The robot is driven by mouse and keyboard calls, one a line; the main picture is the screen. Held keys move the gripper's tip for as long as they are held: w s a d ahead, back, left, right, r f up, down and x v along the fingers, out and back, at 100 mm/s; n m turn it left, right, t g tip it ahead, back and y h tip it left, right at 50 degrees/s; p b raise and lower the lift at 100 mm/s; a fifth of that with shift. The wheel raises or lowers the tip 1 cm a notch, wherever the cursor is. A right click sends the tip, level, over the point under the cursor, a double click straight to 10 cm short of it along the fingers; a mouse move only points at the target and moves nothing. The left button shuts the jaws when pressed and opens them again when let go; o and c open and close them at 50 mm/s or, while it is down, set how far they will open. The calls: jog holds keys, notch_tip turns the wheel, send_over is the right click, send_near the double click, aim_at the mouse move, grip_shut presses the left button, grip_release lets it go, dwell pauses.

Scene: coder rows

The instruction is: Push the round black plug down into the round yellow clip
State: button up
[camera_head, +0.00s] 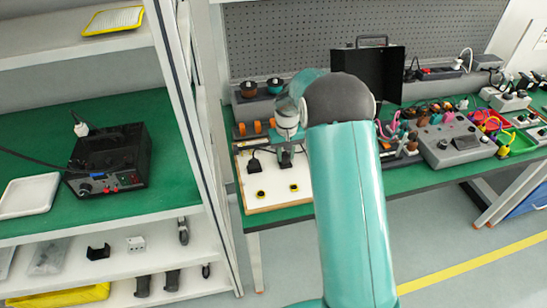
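A white board (272,205) lies on the green bench top. Two small yellow clips with dark centres sit on it, a left one (261,194) and a right one (294,188). A black plug-like piece (254,165) stands near the board's back left; its exact shape is too small to tell. My gripper (285,160) is over the back middle of the board, behind both clips and to the right of the black piece. My arm partly hides it, and its fingers are too small to show whether they are open or hold anything.
Grey control box (458,144), coloured cables (490,122) and small tools crowd the bench to the right. An open black case (370,68) stands behind my arm. A shelf unit (178,90) rises close on the left.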

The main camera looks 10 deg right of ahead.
jog(key=shift+r, duration=0.35)
grip_shut()
dwell(0.4)
jog(key=shift+r, duration=1.15)
jog(key=shift+r, duration=0.65)
notch_tip(320, 180, up, 4)
jog(key=shift+r, duration=0.1)
jog(key=s+a, duration=1.1)
notch_tip(320, 180, down, 6)
jog(key=shift+f, duration=0.75)
jog(key=shift+f, duration=0.65)
